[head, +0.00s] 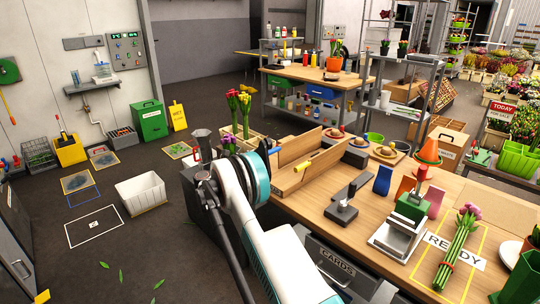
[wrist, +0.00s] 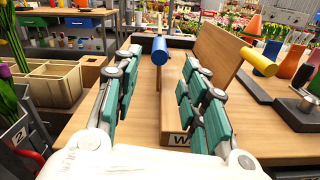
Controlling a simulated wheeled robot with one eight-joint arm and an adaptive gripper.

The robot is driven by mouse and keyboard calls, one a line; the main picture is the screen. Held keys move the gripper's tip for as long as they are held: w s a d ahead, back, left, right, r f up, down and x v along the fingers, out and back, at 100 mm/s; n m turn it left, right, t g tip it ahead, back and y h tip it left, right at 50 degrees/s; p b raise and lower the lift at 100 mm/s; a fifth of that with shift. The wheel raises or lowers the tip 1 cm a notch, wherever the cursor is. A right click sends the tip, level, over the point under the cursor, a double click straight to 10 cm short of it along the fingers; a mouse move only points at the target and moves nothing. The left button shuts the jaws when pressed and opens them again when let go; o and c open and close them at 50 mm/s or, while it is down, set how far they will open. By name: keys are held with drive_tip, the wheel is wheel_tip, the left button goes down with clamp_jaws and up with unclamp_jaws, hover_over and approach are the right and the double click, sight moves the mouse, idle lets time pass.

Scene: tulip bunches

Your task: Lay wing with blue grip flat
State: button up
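The wing with the blue grip (wrist: 174,98) is a wooden board standing upright, seen nearly edge-on in the wrist view. Its blue grip (wrist: 160,50) is a short cylinder near its top, beyond my fingers. A second wing (wrist: 222,52) with a yellow grip (wrist: 259,62) stands tilted at right. The yellow grip also shows in the head view (head: 303,167).
The wooden table (head: 300,205) carries a dark weight with a handle (head: 342,210), a scale (head: 398,238) and a tulip bunch (head: 460,243) at right. Wooden dividers (wrist: 50,85) and tulips (wrist: 10,105) lie left in the wrist view. A white bin (head: 141,193) stands on the floor.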

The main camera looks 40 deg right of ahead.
sight(278, 148)
drive_tip(key=d, duration=0.3)
drive_tip(key=d+b, duration=0.1)
drive_tip(key=d, duration=0.2)
drive_tip(key=d+b, duration=0.1)
drive_tip(key=d, duration=0.2)
drive_tip(key=shift+w+d, duration=0.3)
drive_tip(key=shift+w, duration=0.1)
clamp_jaws()
